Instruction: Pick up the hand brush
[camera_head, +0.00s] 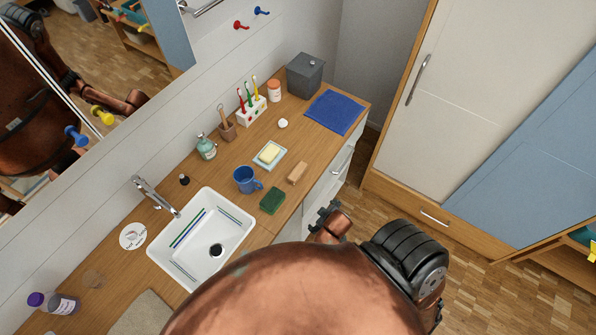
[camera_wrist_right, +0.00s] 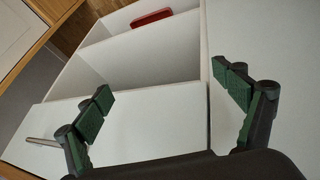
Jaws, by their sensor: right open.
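A small wooden block that looks like the hand brush (camera_head: 298,173) lies on the wooden counter, right of the green sponge and near the front edge. Its bristles cannot be made out. My right gripper (camera_head: 325,216) is just beyond the counter's front edge, nearer me than the brush and apart from it. In the right wrist view my right gripper (camera_wrist_right: 168,95) is open and empty, its green-padded fingers wide apart in front of white compartments. The brush does not show there. My left gripper is not in view.
On the counter (camera_head: 255,232) stand a blue mug (camera_head: 246,180), green sponge (camera_head: 271,201), soap dish (camera_head: 270,155) and white sink (camera_head: 205,240). A blue towel (camera_head: 335,112) lies at the far end. A red item (camera_wrist_right: 152,19) sits in a white compartment (camera_wrist_right: 150,60).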

